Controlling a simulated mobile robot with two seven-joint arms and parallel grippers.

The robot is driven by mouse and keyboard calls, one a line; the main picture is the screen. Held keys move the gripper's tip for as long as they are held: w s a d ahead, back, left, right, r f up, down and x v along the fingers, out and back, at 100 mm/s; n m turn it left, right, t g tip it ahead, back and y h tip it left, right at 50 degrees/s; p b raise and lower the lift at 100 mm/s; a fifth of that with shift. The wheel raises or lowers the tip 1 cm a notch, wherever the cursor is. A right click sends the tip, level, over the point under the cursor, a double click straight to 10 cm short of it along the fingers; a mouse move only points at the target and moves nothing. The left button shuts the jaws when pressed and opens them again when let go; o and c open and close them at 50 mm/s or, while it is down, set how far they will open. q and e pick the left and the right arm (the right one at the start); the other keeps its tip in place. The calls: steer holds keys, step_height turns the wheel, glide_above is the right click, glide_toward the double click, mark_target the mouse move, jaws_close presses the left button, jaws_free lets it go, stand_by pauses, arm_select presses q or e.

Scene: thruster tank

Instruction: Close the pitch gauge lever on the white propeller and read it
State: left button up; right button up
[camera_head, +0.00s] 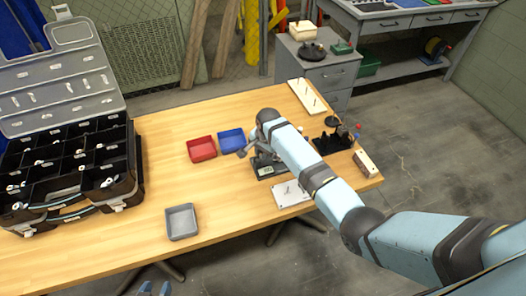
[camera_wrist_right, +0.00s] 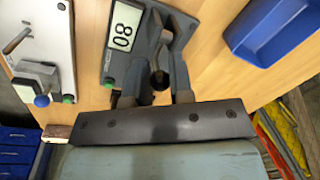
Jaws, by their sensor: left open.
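The grey gauge (camera_head: 270,170) stands on the wooden table, partly hidden by my right arm in the head view. In the right wrist view the gauge base (camera_wrist_right: 118,65) carries a display (camera_wrist_right: 123,26) with two digits that look like 80, seen turned. My right gripper (camera_wrist_right: 155,88) is at the gauge's grey upper part (camera_wrist_right: 180,30), with a finger on each side of a dark part. Contact is unclear. I cannot make out a white propeller or the lever at the gauge.
A red bin (camera_head: 202,149), a blue bin (camera_head: 231,139) and a grey tray (camera_head: 182,222) stand left of the gauge. An open toolbox (camera_head: 75,165) fills the table's left end.

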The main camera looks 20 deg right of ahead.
steer(key=shift+a+r+p, duration=0.1)
steer(key=shift+r+p, duration=0.05)
steer(key=shift+p, duration=0.15)
jaws_close()
steer(key=shift+a+r+h+p, duration=0.35)
steer(key=shift+h+p, duration=0.55)
steer(key=shift+p, duration=0.15)
steer(key=shift+a+f+h, duration=0.15)
steer(key=shift+h, duration=0.35)
steer(key=shift+a+f+h+p, duration=0.1)
steer(key=shift+a+h+p, duration=0.25)
steer(key=shift+h, duration=0.55)
steer(key=shift+d, duration=0.1)
steer(key=o, duration=0.8)
jaws_free()
steer(key=shift+c, duration=0.2)
steer(key=v, duration=1.4)
steer(key=shift+b, duration=0.35)
